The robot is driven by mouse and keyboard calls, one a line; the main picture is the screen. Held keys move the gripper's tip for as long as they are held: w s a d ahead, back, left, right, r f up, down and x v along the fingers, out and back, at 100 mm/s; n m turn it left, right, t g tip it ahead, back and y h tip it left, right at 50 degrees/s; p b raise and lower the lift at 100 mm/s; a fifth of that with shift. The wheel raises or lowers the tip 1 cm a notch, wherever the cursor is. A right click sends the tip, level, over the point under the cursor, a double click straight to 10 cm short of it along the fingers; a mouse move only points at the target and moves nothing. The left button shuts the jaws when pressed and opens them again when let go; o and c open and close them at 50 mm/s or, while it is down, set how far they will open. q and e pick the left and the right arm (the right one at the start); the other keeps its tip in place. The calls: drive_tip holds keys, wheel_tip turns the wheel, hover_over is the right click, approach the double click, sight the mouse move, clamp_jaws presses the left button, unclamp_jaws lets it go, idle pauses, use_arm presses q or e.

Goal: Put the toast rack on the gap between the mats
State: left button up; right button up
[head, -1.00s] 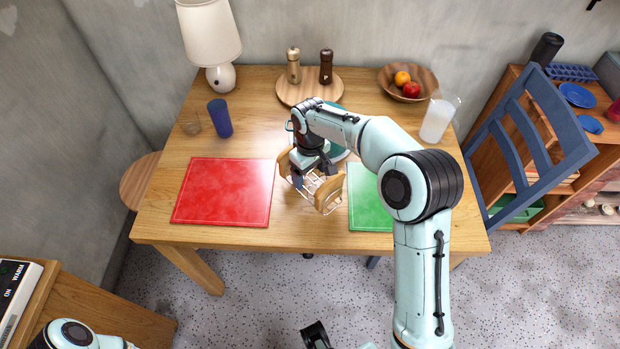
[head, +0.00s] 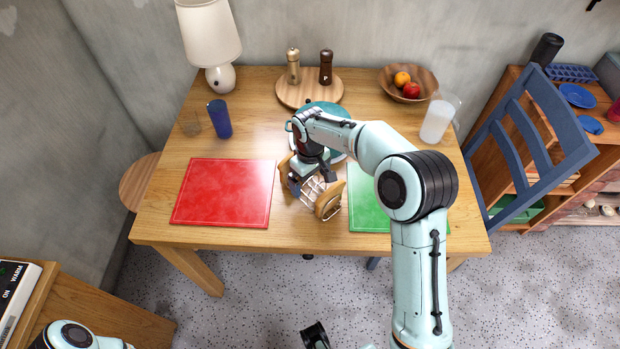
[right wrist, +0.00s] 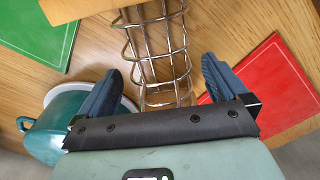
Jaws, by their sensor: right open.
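The toast rack (head: 312,191), a wire frame with light-brown end pieces, is in the gap between the red mat (head: 222,192) and the green mat (head: 368,205). In the right wrist view its wires (right wrist: 157,50) lie over bare wood, apart from the green mat (right wrist: 38,28) and the red mat (right wrist: 275,85). My right gripper (head: 311,180) is over the rack. Its fingers (right wrist: 157,85) are open, one on each side of the wires, with space between.
A teal pot (right wrist: 60,128) on a pale plate stands close behind the rack, partly hidden by my right arm in the head view. A blue cup (head: 220,118), a round board with two mills (head: 309,88), a fruit bowl (head: 409,84) and a jug (head: 438,118) stand farther back.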

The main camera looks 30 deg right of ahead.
wheel_tip(320, 180, up, 12)
drive_tip(key=shift+p, duration=0.8)
drive_tip(key=shift+f, duration=0.1)
